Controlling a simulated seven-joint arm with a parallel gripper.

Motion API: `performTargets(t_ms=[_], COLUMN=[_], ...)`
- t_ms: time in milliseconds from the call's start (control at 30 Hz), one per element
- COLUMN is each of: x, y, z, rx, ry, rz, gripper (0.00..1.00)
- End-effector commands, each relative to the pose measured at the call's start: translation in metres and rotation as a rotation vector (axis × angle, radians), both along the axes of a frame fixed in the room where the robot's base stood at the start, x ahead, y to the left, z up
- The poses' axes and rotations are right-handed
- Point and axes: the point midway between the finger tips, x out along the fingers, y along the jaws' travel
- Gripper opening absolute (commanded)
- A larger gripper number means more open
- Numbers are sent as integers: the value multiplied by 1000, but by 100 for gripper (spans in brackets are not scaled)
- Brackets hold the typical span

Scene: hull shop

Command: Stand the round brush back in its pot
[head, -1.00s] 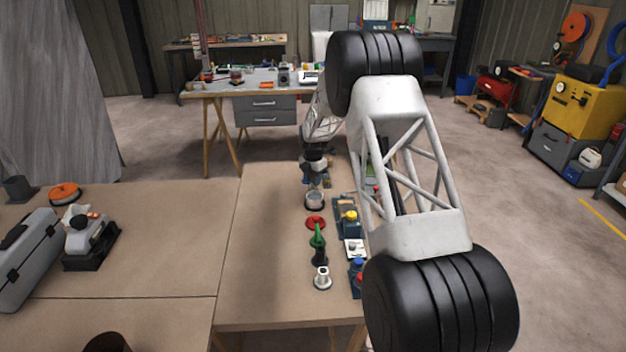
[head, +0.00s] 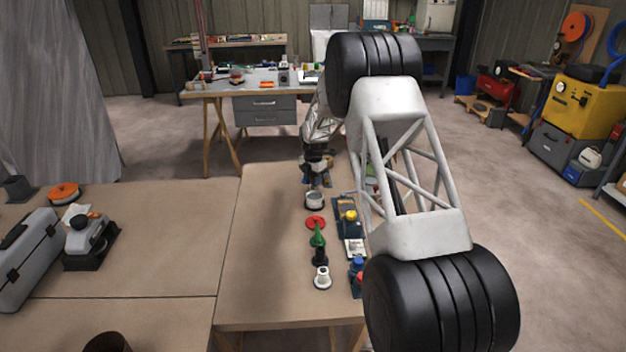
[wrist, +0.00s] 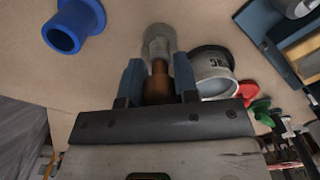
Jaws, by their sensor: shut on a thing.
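The round brush has a brown handle (wrist: 158,88) and a pale grey round end (wrist: 159,42). In the wrist view my gripper (wrist: 159,78) is shut on the handle between its two blue fingers, the grey end pointing away from the palm. The pot (wrist: 215,86) is white with dark lettering and stands just right of the brush, apart from it. In the head view the pot (head: 315,201) is upright on the bench, and my gripper (head: 317,181) is just behind it. The brush cannot be made out in the head view.
A red disc (head: 315,223), a green cone (head: 318,236) and a white flanged piece (head: 322,278) stand in a row nearer than the pot. Dark blue trays line the right edge. A blue flanged tube (wrist: 72,26) is left in the wrist view.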

Motion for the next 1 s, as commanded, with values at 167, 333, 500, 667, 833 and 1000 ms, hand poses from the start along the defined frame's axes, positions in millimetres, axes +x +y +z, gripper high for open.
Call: performTargets(t_ms=[167,333,500,667,833,1000], x=[0,0,0,0,0,0], y=[0,0,0,0,0,0], z=[-3,-5,-8,-7,-7,-4], rx=[0,0,0,0,0,0], ry=[0,0,0,0,0,0], rz=[0,0,0,0,0,0], gripper=[4,4,4,39,39,39])
